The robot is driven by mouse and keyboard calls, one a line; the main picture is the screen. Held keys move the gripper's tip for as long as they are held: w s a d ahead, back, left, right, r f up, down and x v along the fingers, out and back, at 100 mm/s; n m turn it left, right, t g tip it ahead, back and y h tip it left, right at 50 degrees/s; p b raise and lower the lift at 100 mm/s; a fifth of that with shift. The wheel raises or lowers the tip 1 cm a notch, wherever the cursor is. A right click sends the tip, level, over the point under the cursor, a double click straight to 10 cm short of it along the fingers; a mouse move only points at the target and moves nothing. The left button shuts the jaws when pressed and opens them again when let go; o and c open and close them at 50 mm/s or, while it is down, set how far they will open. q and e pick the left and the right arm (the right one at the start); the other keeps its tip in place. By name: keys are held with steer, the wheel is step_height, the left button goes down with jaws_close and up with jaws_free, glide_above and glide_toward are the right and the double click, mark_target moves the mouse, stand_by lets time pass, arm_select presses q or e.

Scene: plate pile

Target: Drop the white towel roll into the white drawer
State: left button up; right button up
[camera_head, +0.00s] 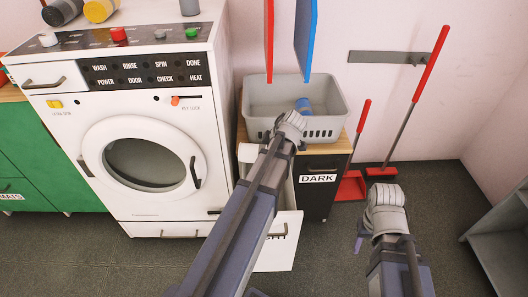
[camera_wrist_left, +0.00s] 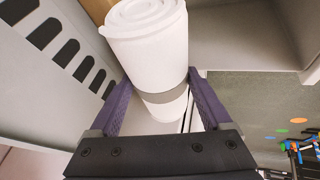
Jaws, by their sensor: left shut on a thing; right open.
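A grey basket (camera_head: 262,98) with a blue item (camera_head: 303,106) inside stands on the cabinet. The black DARK drawer (camera_head: 318,195) is right of the white one. The washer (camera_head: 140,120) stands left. A red dustpan (camera_head: 351,186) and broom (camera_head: 381,171) stand right. A grey shelf (camera_head: 505,240) is far right.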

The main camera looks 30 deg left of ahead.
arm_select(q)
steer(key=o, duration=1.3)
steer(key=shift+o, duration=0.2)
steer(key=shift+r, duration=0.15)
steer(key=p+v, duration=0.7)
steer(key=shift+d+r, duration=0.2)
steer(key=shift+r, duration=0.1)
